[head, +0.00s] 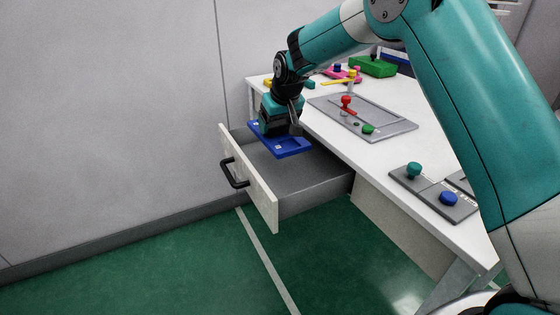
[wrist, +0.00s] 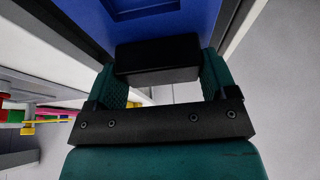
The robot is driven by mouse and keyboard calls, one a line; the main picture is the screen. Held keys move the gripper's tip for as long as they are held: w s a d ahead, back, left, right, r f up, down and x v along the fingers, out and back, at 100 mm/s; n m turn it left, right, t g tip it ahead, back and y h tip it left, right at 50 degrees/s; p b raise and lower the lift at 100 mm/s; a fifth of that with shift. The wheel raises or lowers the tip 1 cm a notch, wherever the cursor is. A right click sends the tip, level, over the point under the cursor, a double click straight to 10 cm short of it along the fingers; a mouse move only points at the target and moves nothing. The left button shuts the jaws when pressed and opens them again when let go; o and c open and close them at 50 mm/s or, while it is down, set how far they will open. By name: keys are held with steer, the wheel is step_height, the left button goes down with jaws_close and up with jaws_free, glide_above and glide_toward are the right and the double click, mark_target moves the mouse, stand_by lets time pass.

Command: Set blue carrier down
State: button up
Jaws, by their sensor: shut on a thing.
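The blue carrier (head: 291,149) is a flat blue tray with shallow recesses. It hangs above the open drawer (head: 262,203), inside the drawer's outline in the head view; the exact height over the drawer floor cannot be told. My gripper (head: 296,129) is shut on the carrier from above. In the wrist view the carrier (wrist: 185,22) fills the top, and a black block (wrist: 158,58) sits between the fingers of my gripper (wrist: 160,75). The fingertips are partly hidden in the head view.
The white table (head: 381,157) stands right of the drawer. It bears a grey tray (head: 395,124) with a red knob (head: 346,102), a panel with teal (head: 414,170) and blue (head: 448,198) knobs, and a green block (head: 373,66). A grey wall (head: 110,110) is at left.

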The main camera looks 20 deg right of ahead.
step_height(320, 180, down, 11)
steer(key=shift+f+b, duration=0.1)
steer(key=shift+b, duration=0.4)
steer(key=o, duration=1.1)
steer(key=shift+o, duration=0.3)
